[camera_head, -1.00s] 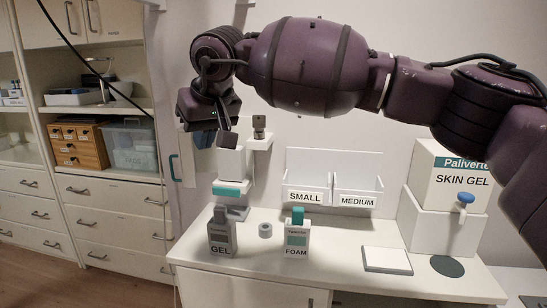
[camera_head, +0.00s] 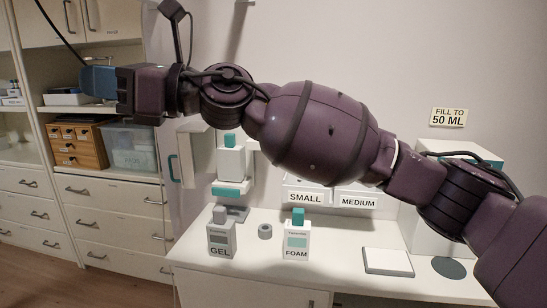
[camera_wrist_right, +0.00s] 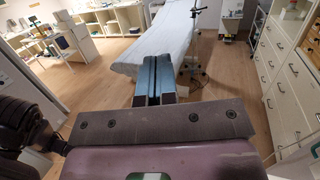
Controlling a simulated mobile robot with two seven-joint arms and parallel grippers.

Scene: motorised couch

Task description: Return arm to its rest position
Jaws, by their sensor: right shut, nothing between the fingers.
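My right arm, purple, reaches across the head view from the right edge. Its right gripper (camera_head: 92,80) points left at the upper left, in front of the shelves, with blue fingers. The right wrist view shows the two blue fingers (camera_wrist_right: 154,72) side by side, shut and empty. The gripper is in the air, apart from the counter and its bottles. My left gripper is in neither view.
The white counter (camera_head: 330,257) holds a GEL bottle (camera_head: 221,238), a FOAM bottle (camera_head: 296,240), a white pad (camera_head: 388,261) and a dispenser (camera_head: 231,163). Drawers (camera_head: 110,213) stand at left. The wrist view shows a couch (camera_wrist_right: 160,42) and open wooden floor (camera_wrist_right: 225,75).

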